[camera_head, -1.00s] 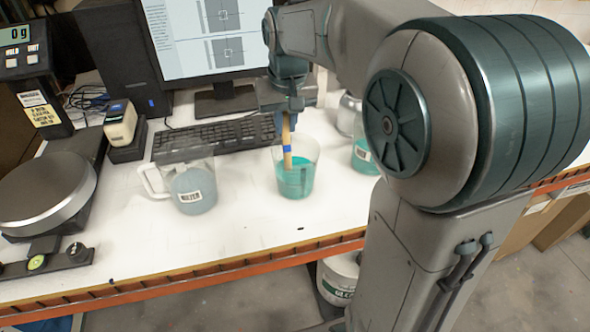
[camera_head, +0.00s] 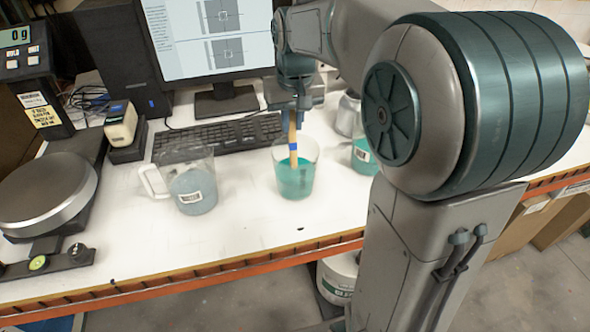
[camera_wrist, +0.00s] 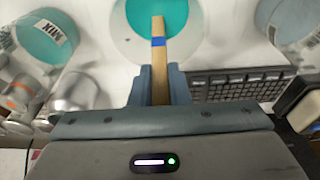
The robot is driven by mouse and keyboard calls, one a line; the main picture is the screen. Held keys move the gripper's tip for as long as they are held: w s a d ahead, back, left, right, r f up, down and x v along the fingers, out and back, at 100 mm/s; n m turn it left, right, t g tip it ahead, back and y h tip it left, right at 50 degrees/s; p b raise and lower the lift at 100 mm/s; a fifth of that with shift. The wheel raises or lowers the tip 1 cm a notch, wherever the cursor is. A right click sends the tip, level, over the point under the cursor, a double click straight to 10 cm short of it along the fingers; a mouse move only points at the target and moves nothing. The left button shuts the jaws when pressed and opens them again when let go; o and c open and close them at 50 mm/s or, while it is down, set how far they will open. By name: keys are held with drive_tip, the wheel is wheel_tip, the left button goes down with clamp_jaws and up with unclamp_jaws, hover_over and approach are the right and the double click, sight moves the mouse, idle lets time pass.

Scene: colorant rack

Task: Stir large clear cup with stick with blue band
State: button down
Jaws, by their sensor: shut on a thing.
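The large clear cup (camera_head: 297,182) stands on the white bench and holds teal liquid. In the wrist view its teal liquid (camera_wrist: 178,14) shows at the top. My gripper (camera_head: 294,104) is above the cup and shut on the wooden stick with the blue band (camera_head: 293,146). The stick runs down into the cup, nearly upright, with its lower end at the liquid; how deep it reaches I cannot tell. In the wrist view my gripper (camera_wrist: 160,84) clasps the stick (camera_wrist: 159,58), and the blue band is beyond the fingertips.
A handled jug (camera_head: 188,185) with grey-blue liquid stands left of the cup. Another teal cup (camera_head: 364,157) is to the right, partly hidden by my arm. A keyboard (camera_head: 225,134) and monitor (camera_head: 210,38) are behind. A scale (camera_head: 45,190) is at the left. Bench in front is clear.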

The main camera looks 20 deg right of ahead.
wheel_tip(320, 180, up, 13)
drive_tip(key=w+p, duration=0.2)
drive_tip(key=p, duration=0.9)
drive_tip(key=shift+r, duration=0.1)
idle(0.3)
idle(0.6)
wheel_tip(320, 180, up, 5)
drive_tip(key=p, duration=0.4)
drive_tip(key=shift+s, duration=0.1)
idle(0.5)
